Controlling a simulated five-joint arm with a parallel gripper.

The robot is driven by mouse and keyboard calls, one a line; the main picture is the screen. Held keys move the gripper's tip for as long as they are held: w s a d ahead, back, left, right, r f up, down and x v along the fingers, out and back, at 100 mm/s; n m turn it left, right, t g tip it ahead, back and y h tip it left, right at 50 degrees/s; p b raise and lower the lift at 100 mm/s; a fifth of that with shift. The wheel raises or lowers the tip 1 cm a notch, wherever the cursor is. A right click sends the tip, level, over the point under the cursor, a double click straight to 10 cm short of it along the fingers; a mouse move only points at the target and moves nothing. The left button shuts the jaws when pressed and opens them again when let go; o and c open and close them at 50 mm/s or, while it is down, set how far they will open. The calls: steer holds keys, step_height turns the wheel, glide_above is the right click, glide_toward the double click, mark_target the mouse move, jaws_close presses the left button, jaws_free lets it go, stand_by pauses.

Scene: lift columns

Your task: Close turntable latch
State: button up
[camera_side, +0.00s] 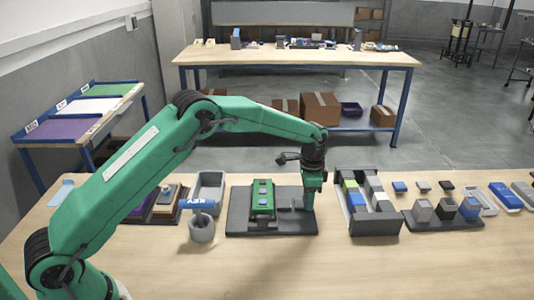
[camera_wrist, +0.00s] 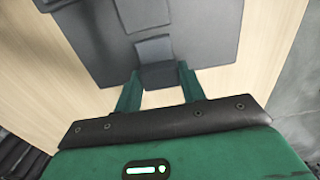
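The turntable fixture is a dark grey base plate (camera_side: 285,226) on the table with a green block (camera_side: 262,198) upright on its left part. The green block has small blue and red marks. My gripper (camera_side: 309,202) is low over the right end of the plate, pointing down. In the wrist view my gripper (camera_wrist: 158,74) has its two green fingers apart, on either side of a small dark grey block (camera_wrist: 157,74), which looks like the latch part. I cannot tell whether the fingers touch it. The plate also shows beyond the fingers in the wrist view (camera_wrist: 205,45).
A grey tray with coloured blocks (camera_side: 374,228) stands close to the right of the plate. A grey cup with a blue KEY-labelled piece (camera_side: 201,228) stands to the left. Several small blocks and lids lie farther right. The table's front is clear.

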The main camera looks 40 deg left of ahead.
steer(key=shift+c, duration=0.8)
steer(key=shift+s+a, duration=0.7)
steer(key=o, duration=0.7)
steer(key=shift+r, duration=0.1)
